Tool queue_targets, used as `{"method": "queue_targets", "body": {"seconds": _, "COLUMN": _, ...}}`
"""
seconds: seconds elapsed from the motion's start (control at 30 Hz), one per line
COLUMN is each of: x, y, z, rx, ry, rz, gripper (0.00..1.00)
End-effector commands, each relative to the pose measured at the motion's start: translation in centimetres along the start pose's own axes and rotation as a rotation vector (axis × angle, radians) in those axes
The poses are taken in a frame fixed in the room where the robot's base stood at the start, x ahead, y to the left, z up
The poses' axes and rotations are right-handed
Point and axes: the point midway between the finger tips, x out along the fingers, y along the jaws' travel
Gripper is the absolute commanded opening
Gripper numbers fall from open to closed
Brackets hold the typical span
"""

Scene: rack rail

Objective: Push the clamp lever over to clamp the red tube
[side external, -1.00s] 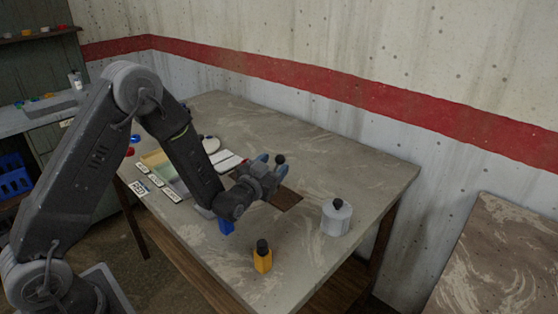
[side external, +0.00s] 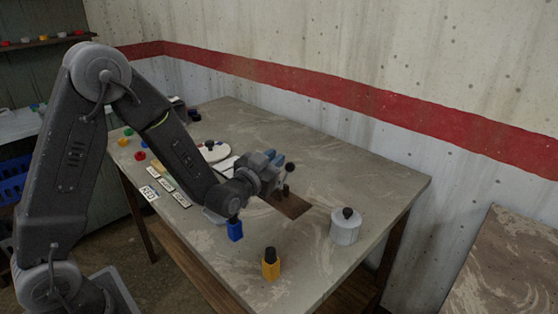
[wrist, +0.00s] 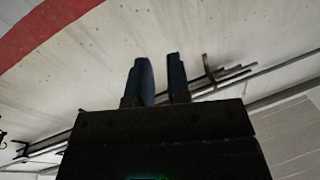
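A black ball knob (side external: 290,167), which looks like the clamp lever's end, shows just right of my gripper's fingers. A short dark post (side external: 286,189) stands below it on a brown plate (side external: 292,207) on the table. My gripper (side external: 275,157) is above the plate, its blue fingertips close to the knob; I cannot tell if they touch it. In the wrist view the two fingers (wrist: 160,66) stand apart with a narrow empty gap. I cannot make out the red tube; my gripper and arm hide part of the clamp area.
A grey cylinder with a black knob (side external: 345,227) stands at the right. Labels, one reading RED (side external: 149,193), lie at the left. A white round dish (side external: 213,151) is behind my arm.

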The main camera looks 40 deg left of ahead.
Motion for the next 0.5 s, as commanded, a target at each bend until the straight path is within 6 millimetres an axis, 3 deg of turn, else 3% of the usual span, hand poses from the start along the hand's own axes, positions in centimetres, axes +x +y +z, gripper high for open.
{"method": "queue_targets", "body": {"seconds": 0.03, "x": 0.1, "y": -0.4, "z": -1.8, "rx": -0.001, "ry": 0.008, "rz": -0.002, "gripper": 0.12}}
{"method": "queue_targets", "body": {"seconds": 0.17, "x": 0.3, "y": -1.1, "z": -5.2, "rx": -0.002, "ry": 0.008, "rz": -0.001, "gripper": 0.00}}
{"method": "queue_targets", "body": {"seconds": 0.47, "x": 1.0, "y": -2.6, "z": -12.9, "rx": -0.002, "ry": 0.007, "rz": -0.001, "gripper": 0.00}}
{"method": "queue_targets", "body": {"seconds": 0.5, "x": 1.3, "y": -2.8, "z": -13.1, "rx": -0.001, "ry": -0.013, "rz": -0.001, "gripper": 0.00}}
